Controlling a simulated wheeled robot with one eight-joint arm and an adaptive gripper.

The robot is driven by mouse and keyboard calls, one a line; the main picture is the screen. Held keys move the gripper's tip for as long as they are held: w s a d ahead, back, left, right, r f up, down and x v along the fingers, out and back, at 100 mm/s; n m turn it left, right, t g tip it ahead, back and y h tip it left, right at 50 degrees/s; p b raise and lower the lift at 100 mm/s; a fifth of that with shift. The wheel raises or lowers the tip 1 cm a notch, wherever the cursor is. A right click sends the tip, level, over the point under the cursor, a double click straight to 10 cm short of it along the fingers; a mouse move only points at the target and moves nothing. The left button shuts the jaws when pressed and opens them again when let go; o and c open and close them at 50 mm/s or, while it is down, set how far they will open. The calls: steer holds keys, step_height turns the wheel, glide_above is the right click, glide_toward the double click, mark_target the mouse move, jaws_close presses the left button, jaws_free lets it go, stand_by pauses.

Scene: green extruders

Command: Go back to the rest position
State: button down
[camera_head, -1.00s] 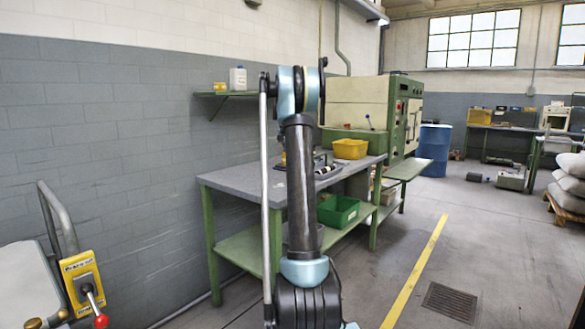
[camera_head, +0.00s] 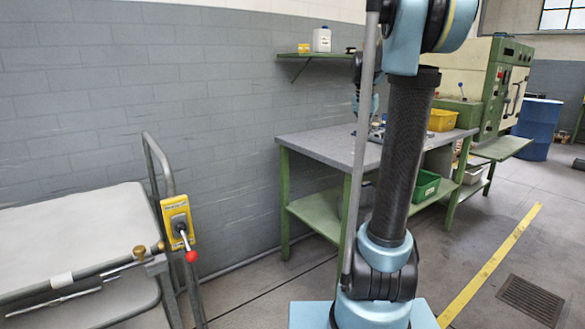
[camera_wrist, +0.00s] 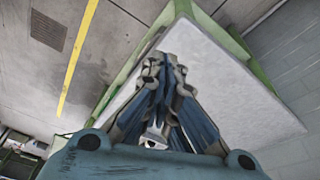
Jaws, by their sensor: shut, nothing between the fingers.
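My gripper (camera_wrist: 165,68) shows in the wrist view with its dark, blue-sided fingers brought together, shut and empty. It points over the grey top of the green-framed workbench (camera_wrist: 225,75), and nothing is held between the tips. How high it is above the bench I cannot tell. In the head view my raised arm stands in front of the workbench (camera_head: 310,148) and hides part of it, and I cannot make out the fingertips there.
A yellow bin (camera_head: 442,120) stands on the bench and a green bin (camera_head: 425,186) on its lower shelf. A trolley with a yellow control box (camera_head: 177,220) is at left. A green machine (camera_head: 497,85) and blue drum (camera_head: 538,128) stand behind. Floor near the yellow line (camera_head: 490,265) is clear.

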steer(key=s+a+f+n, duration=0.2)
steer(key=s+f, duration=0.5)
steer(key=s, duration=0.4)
steer(key=s+a+f+n+y, duration=0.1)
steer(key=s+a+f+n, duration=0.1)
steer(key=s+f, duration=0.6)
steer(key=s+a+f+n, duration=0.2)
steer(key=s+a+f, duration=0.2)
steer(key=s, duration=1.2)
step_height(320, 180, down, 4)
steer(key=shift+a+r+y, duration=0.1)
steer(key=shift+a+y, duration=0.2)
steer(key=shift+w+f, duration=0.2)
steer(key=shift+w, duration=0.3)
